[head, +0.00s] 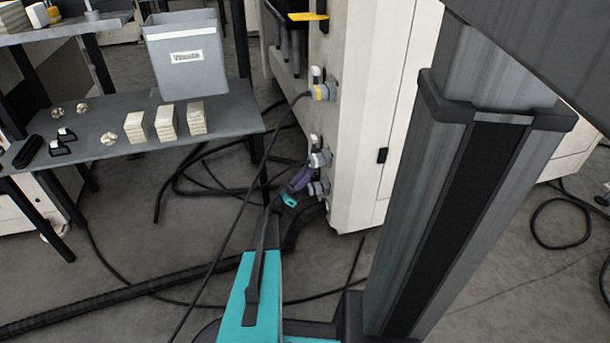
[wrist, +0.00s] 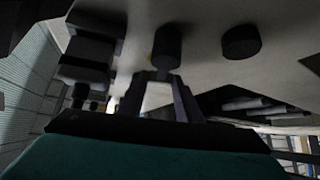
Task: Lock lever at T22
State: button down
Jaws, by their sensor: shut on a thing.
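My gripper (head: 303,174) reaches up to the low connectors on the side of the pale cabinet (head: 350,120). In the wrist view its two fingers (wrist: 163,88) close around a dark, short part, which I take to be the lock lever (wrist: 167,47). The middle connector (head: 319,158) is grey with an upright pale lever, right beside my fingertips. A lower grey connector (head: 318,188) sits just below it. No T22 label is readable, and the fingers partly hide the gripped part.
A dark shelf table (head: 90,165) stands at left with a grey waste bin (head: 186,55) and pale stacked blocks (head: 167,122). Black cables (head: 215,185) hang and lie across the floor near my arm. A round dark fitting (wrist: 241,41) and a blocky dark one (wrist: 88,48) flank the fingers.

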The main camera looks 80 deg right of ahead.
jog(key=shift+s+a+m+g+y, duration=0.15)
jog(key=shift+m+g+y, duration=0.35)
jog(key=shift+m, duration=0.2)
jog(key=shift+s, duration=0.2)
jog(key=c, duration=1.3)
grip_release()
jog(key=shift+w, duration=0.1)
jog(key=shift+r, duration=0.1)
jog(key=a+r+p, duration=0.1)
jog(key=a+p, duration=0.1)
jog(key=a, duration=0.3)
jog(key=a+r+p, duration=0.2)
jog(key=a, duration=0.3)
jog(key=a+r+p, duration=0.2)
jog(key=a+p, duration=0.1)
jog(key=a, duration=0.3)
jog(key=shift+s, duration=0.35)
